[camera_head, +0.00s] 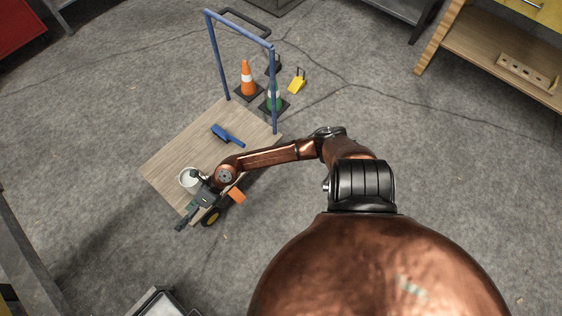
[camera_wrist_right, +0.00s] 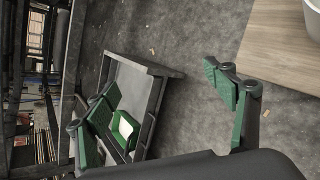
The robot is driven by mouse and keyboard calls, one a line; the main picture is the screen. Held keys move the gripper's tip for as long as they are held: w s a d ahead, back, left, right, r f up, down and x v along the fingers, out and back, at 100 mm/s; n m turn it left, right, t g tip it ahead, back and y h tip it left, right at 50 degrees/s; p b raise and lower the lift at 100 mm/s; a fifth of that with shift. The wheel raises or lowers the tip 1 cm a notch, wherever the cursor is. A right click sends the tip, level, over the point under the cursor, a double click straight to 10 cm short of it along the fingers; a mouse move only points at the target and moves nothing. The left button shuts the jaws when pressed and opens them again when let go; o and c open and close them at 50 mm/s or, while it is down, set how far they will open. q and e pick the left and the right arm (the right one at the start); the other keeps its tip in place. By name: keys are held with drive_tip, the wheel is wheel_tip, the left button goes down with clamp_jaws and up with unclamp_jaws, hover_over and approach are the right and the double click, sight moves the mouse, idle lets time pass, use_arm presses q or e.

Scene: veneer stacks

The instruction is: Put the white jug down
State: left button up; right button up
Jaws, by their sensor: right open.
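The white jug (camera_head: 188,180) stands on the wooden deck of a flatbed cart (camera_head: 165,158), near its front left edge. My right gripper (camera_head: 187,211) is beside the jug, at the deck's near corner, and hides part of it. In the right wrist view the green-padded fingers (camera_wrist_right: 160,85) are spread wide with nothing held between them. A piece of the white jug (camera_wrist_right: 313,18) shows at the top right corner there, apart from the fingers, above the deck (camera_wrist_right: 275,50). My left gripper is not in view.
A blue brush (camera_head: 228,136) lies on the deck, and a blue push handle (camera_head: 243,34) rises at its far end. Orange (camera_head: 247,80) and green (camera_head: 274,98) cones and a yellow dustpan (camera_head: 297,82) stand beyond. A wooden shelf (camera_head: 485,48) is at right.

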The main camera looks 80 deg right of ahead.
drive_tip(key=s+a+r+m+t, duration=0.25)
drive_tip(key=r+m+t, duration=0.3)
drive_tip(key=m, duration=0.45)
drive_tip(key=s+d+f+m+g+h, duration=0.1)
drive_tip(key=s+d+f+m+h, duration=0.3)
drive_tip(key=s+m, duration=0.35)
drive_tip(key=s+d+f+m+g+h, duration=0.2)
drive_tip(key=s+d+m+h, duration=0.2)
drive_tip(key=s+d+m, duration=0.3)
drive_tip(key=s+a+f+m+g+y, duration=0.1)
drive_tip(key=s+a+f+m+g, duration=0.1)
drive_tip(key=s, duration=0.5)
drive_tip(key=s+a+f+m+g+y, duration=0.1)
drive_tip(key=s+a+f+m+g, duration=0.1)
drive_tip(key=s, duration=0.6)
drive_tip(key=s+a+f+m+g+y, duration=0.1)
drive_tip(key=s+a+f+m+g, duration=0.2)
drive_tip(key=s+a+m, duration=0.2)
drive_tip(key=s+a, duration=0.1)
drive_tip(key=s, duration=0.2)
drive_tip(key=shift+a+g, duration=0.2)
drive_tip(key=shift+g, duration=0.15)
drive_tip(key=shift+f, duration=0.1)
drive_tip(key=shift+c, duration=0.7)
